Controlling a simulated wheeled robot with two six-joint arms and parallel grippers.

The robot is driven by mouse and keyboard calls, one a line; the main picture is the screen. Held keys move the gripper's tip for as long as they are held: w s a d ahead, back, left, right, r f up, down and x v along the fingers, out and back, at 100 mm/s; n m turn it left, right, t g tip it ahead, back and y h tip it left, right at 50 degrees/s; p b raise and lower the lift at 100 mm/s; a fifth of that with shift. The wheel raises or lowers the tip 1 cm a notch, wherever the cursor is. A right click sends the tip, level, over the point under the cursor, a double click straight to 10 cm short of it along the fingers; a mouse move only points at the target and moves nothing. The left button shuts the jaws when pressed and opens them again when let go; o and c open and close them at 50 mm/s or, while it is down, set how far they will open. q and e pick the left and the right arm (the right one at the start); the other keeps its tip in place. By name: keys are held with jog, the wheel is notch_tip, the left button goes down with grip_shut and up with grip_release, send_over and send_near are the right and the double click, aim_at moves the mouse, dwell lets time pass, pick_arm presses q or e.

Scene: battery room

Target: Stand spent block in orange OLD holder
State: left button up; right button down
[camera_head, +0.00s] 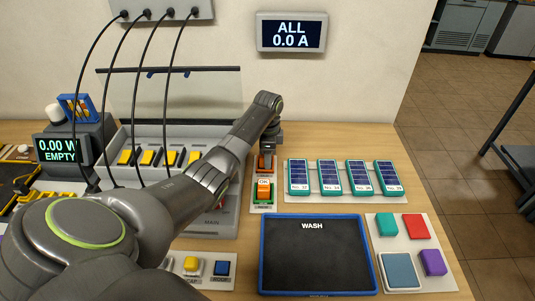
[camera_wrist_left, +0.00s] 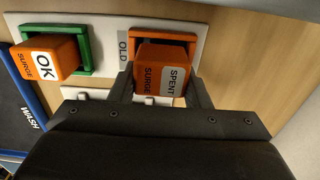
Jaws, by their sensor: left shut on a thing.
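The spent block (camera_wrist_left: 160,72), orange with SPENT and SURGE labels, is between the fingers of my left gripper (camera_wrist_left: 161,88). In the head view the left gripper (camera_head: 266,151) points down over the block (camera_head: 265,163). The orange OLD holder (camera_wrist_left: 163,36) is directly behind the block in the wrist view, its rim showing around the block's far end. The block lines up with the holder; I cannot tell whether its base is fully seated, since the block and fingers hide the inside. The right gripper is out of view.
An orange OK block (camera_wrist_left: 45,58) stands in the green holder (camera_wrist_left: 83,48) beside the OLD holder. Several solar-like panels (camera_head: 345,177) lie to the right. A black WASH mat (camera_head: 315,255) lies in front. Cables hang over yellow-topped slots at left.

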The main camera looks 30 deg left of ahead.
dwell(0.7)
pick_arm(q)
jog(key=shift+p, duration=0.45)
jog(key=shift+f, duration=0.25)
jog(key=shift+r, duration=0.2)
jog(key=shift+r+p, duration=0.6)
jog(key=shift+p, duration=0.3)
jog(key=shift+p, duration=0.35)
dwell(0.6)
jog(key=shift+f+b, duration=0.45)
jog(key=shift+f, duration=0.35)
dwell(0.4)
jog(key=shift+r, duration=0.2)
jog(key=shift+r+p, duration=0.6)
jog(key=shift+p, duration=0.4)
